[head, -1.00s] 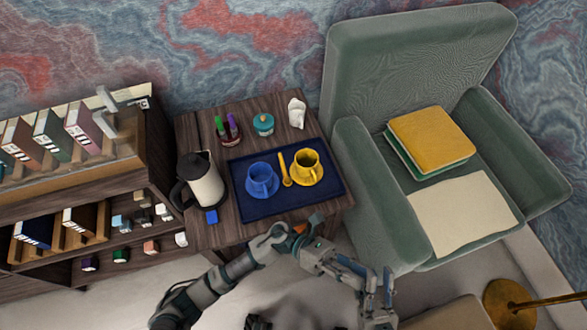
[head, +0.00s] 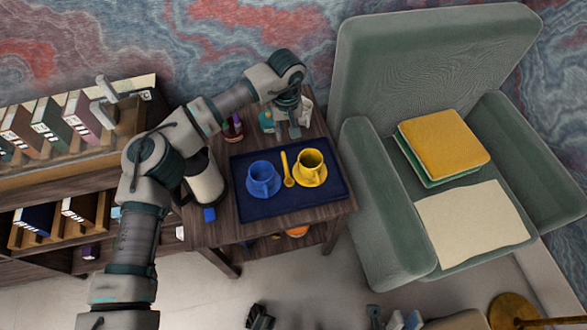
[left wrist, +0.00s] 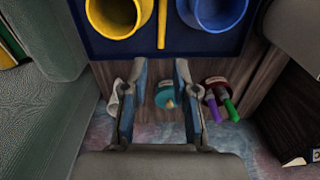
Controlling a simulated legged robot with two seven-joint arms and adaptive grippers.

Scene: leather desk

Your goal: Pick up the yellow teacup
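The yellow teacup (head: 310,160) stands upright on a yellow saucer (head: 317,182), on the right part of the dark blue tray (head: 262,210). In the left wrist view the yellow teacup (left wrist: 118,14) shows at the upper left, partly cut off. My left gripper (head: 294,131) hangs over the back of the table, just behind the tray and apart from the cup. In the left wrist view its two fingers (left wrist: 162,68) are spread with nothing held between them. Parts of my right gripper (head: 394,319) seem to show at the bottom edge, mostly cut off.
A blue cup (head: 262,174) and a yellow spoon (head: 287,168) share the tray. A teal jar (left wrist: 170,97), a pen holder (left wrist: 217,88) and a white figurine (left wrist: 115,98) stand behind it. A kettle (head: 205,183) stands left, beneath my arm. A green armchair (head: 375,190) adjoins the table's right.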

